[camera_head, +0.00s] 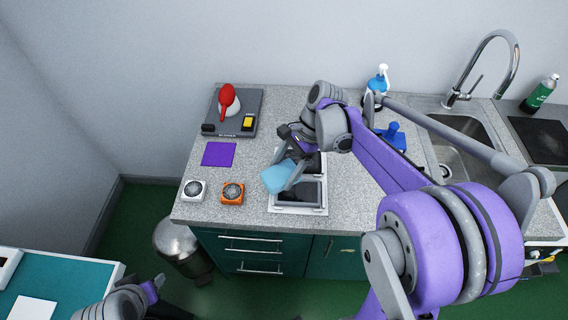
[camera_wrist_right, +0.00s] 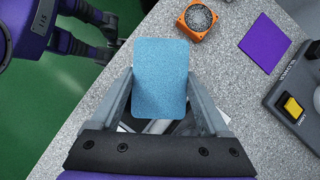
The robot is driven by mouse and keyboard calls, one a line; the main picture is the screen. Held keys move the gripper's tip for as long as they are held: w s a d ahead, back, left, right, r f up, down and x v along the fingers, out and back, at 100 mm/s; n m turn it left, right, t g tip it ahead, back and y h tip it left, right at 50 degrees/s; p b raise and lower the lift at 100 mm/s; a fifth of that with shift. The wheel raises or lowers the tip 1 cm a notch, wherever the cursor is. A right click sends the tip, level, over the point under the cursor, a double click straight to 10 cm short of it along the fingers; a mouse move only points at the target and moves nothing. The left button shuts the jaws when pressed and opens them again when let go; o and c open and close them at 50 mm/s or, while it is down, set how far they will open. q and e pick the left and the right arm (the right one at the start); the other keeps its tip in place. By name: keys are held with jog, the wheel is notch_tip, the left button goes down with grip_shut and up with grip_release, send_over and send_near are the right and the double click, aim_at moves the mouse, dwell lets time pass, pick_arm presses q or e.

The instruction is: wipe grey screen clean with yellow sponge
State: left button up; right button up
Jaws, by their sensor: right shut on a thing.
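My right gripper (camera_head: 283,160) is shut on a light blue sponge-like block (camera_head: 280,177). The block also shows between the fingers in the right wrist view (camera_wrist_right: 161,75). It is held at the left side of a pale-framed panel with dark grey screens (camera_head: 298,192); whether it touches the panel I cannot tell. The gripper and arm hide part of the panel. A small yellow block (camera_head: 248,122) sits on a grey device at the back left, apart from the gripper; it also shows in the right wrist view (camera_wrist_right: 292,106). My left gripper (camera_head: 155,285) is low at the left, its fingers unclear.
The grey device (camera_head: 218,112) carries a red-handled item (camera_head: 227,98). A purple square (camera_head: 218,154), a white round-topped unit (camera_head: 194,190) and an orange one (camera_head: 232,191) lie left of the panel. A blue bottle (camera_head: 377,85), blue stamp-like object (camera_head: 394,136) and sink (camera_head: 462,155) are right.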

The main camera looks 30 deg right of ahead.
jog(key=shift+r+p, duration=0.35)
jog(key=shift+r, duration=0.8)
pick_arm(q)
jog(key=shift+w+a+r, duration=0.1)
jog(key=shift+r, duration=0.65)
jog(key=shift+f, duration=0.1)
pick_arm(e)
jog(key=shift+f, duration=0.1)
